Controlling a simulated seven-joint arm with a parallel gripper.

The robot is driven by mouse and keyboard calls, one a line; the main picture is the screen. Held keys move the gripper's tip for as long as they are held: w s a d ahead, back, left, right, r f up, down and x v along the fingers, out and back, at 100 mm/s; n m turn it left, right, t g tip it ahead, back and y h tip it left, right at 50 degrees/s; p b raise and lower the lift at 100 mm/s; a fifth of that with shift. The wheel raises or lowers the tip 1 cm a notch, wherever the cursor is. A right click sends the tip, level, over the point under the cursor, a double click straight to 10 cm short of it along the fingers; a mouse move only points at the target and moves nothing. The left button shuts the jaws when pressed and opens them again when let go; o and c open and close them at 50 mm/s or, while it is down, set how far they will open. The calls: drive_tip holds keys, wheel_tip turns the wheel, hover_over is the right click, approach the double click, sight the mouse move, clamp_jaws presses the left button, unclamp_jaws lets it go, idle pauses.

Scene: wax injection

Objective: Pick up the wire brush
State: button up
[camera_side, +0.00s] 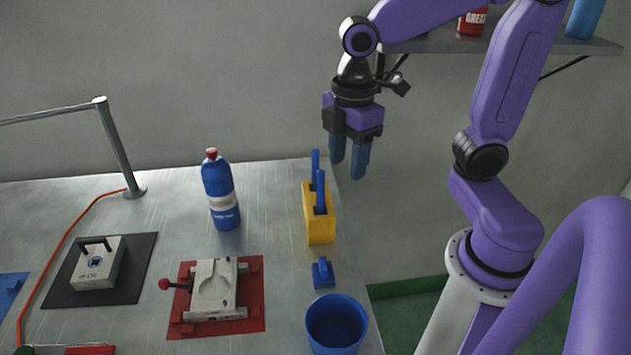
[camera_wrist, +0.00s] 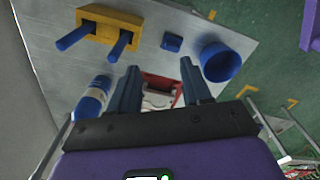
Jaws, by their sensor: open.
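A yellow holder (camera_side: 320,230) stands near the table's right edge with two upright blue handles in it, a rear one (camera_side: 316,166) and a front one (camera_side: 321,190). The lower ends are hidden in the holder, so I cannot tell which, if either, is the wire brush. The yellow holder (camera_wrist: 98,28) shows at the upper left of the wrist view, with both handles pointing toward the camera. My gripper (camera_side: 348,166) is open and empty, pointing down, above and to the right of the holder, apart from the handles. Its blue fingers (camera_wrist: 158,68) are spread in the wrist view.
A small blue block (camera_side: 323,274) and a blue cup (camera_side: 336,325) stand in front of the holder. A blue bottle (camera_side: 221,200) stands left of it. A red-based fixture (camera_side: 215,290) and a metal block (camera_side: 98,262) on a dark mat are further left. A shelf (camera_side: 520,45) is upper right.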

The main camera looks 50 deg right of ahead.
drive_tip(key=w+d+r+n, duration=0.1)
drive_tip(key=w+d+r, duration=0.2)
drive_tip(key=w, duration=0.5)
wheel_tip(320, 180, up, 2)
drive_tip(key=n, duration=0.2)
hover_over(315, 164)
drive_tip(key=f, duration=1.7)
drive_tip(key=shift+w+d, duration=0.2)
drive_tip(key=shift+d, duration=0.2)
clamp_jaws()
